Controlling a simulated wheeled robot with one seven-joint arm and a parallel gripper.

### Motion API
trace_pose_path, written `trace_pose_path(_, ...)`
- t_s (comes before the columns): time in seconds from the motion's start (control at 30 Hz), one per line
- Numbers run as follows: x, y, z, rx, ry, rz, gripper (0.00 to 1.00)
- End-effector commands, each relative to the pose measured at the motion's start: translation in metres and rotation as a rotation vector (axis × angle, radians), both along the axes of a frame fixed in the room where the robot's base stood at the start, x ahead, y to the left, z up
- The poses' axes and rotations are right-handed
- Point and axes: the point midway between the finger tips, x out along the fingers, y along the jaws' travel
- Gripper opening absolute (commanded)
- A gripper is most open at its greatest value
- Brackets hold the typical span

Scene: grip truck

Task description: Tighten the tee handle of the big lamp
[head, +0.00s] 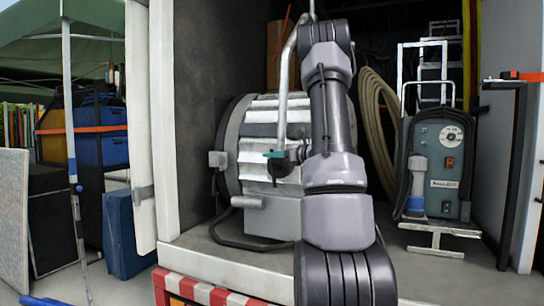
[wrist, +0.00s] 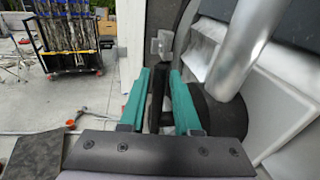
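The big lamp (head: 255,130), a grey round housing with pale ribbed panels, stands inside the truck. A silver tube (head: 285,85) runs down its front; it is large in the wrist view (wrist: 245,40). My gripper (head: 274,156) is at the tube's lower end. In the wrist view its teal fingers (wrist: 160,75) stand apart on either side of a dark upright bar (wrist: 157,95), apparently the tee handle. A narrow gap seems to show beside the bar; contact is unclear. A round black part (wrist: 215,108) lies right of the fingers. The bar's far side is hidden.
A grey control box (head: 437,165) on a stand is right of my arm, with coiled hose (head: 375,125) behind it. The truck's white side post (head: 165,120) is left of the lamp. In the wrist view, a loaded cart (wrist: 68,40) stands on open pavement.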

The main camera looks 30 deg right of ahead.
Motion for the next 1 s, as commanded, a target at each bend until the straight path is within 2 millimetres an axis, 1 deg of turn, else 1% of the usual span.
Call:
trace_pose_path(0.2,0.0,0.0,0.0,0.0,0.0,0.001,0.31)
trace_pose_path(0.33,-0.008,-0.005,0.001,0.0,0.001,-0.001,0.31)
trace_pose_path(0.47,-0.028,-0.015,0.002,-0.001,0.001,-0.004,0.31)
trace_pose_path(0.7,-0.071,-0.037,0.005,-0.001,0.001,-0.003,0.31)
trace_pose_path(0.83,-0.087,-0.044,0.006,0.0,0.0,-0.002,0.31)
trace_pose_path(1.0,-0.096,-0.048,0.007,0.0,0.0,0.0,0.31)
